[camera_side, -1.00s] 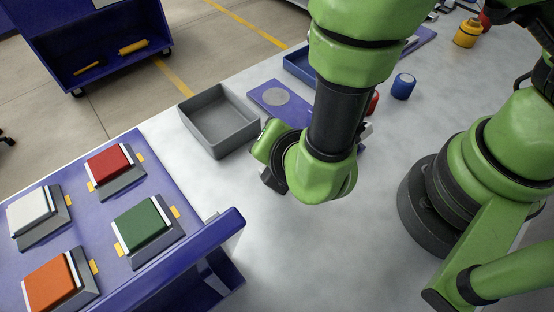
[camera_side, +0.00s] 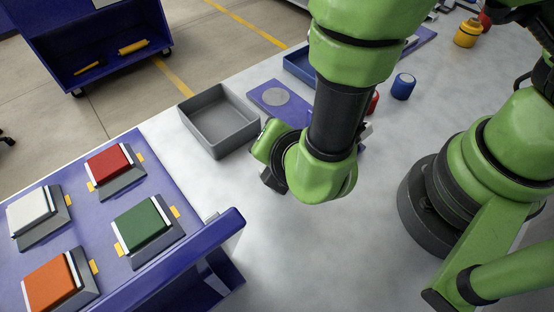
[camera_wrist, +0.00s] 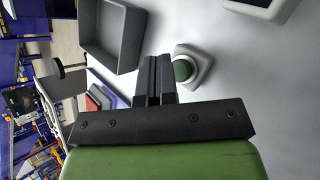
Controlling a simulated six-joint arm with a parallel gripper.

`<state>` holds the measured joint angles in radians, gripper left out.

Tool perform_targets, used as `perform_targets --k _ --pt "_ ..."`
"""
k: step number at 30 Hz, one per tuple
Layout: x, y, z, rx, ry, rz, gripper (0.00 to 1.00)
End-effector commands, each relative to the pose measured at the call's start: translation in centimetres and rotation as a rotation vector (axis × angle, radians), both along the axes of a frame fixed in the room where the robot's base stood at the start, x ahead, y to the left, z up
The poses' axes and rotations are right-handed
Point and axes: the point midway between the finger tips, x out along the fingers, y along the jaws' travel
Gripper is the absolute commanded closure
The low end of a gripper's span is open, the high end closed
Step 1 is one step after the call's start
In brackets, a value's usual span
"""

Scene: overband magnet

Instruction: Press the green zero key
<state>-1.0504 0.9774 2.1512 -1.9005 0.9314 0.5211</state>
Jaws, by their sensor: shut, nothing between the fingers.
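A square green key (camera_side: 142,224) in a grey housing sits on the raised blue panel (camera_side: 195,222) at the lower left of the side view. Red, white and orange keys share that panel. No zero marking is legible. In the wrist view a round green button (camera_wrist: 183,70) on a pale base lies just right of my gripper (camera_wrist: 155,62). I cannot tell whether it is the zero key. My gripper is shut, with nothing visible between its fingers. In the side view my wrist is over the table, right of and apart from the panel; the fingertips are hidden.
A grey open tray (camera_side: 246,128) stands behind the panel, near my wrist. A blue plate with a grey disc (camera_side: 275,97), a blue tray (camera_side: 299,65) and a blue cylinder (camera_side: 403,86) are farther back. The tabletop between panel and my base is clear.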

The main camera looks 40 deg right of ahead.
Motion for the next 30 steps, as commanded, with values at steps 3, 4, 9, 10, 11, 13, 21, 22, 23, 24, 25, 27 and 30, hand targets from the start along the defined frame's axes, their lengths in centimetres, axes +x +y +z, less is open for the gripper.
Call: perform_targets --k 3,4,9,10,11,13,21,22,23,24,25,27,30 --pt "0.00 0.00 0.00 0.000 0.000 0.000 1.00" --pt "0.00 0.00 0.00 0.000 0.000 0.000 1.00" --pt "0.00 0.00 0.00 0.000 0.000 0.000 1.00" --pt "0.00 0.00 0.00 0.000 0.000 0.000 1.00" --pt "0.00 0.00 0.00 0.000 0.000 0.000 1.00" --pt "0.00 0.00 0.00 0.000 0.000 0.000 1.00" --pt "0.00 0.00 0.00 0.000 0.000 0.000 1.00" --pt "0.00 0.00 -0.02 0.000 0.000 0.000 1.00" --pt "0.00 0.00 -0.06 0.000 0.000 0.000 1.00" --pt "0.00 -0.01 -0.13 0.000 0.000 0.000 1.00" --pt "0.00 0.00 -0.20 0.000 0.000 0.000 1.00" --pt "0.00 0.01 -0.44 0.000 0.000 0.000 1.00" --pt "0.00 0.00 -0.79 -0.001 0.000 0.001 1.00"
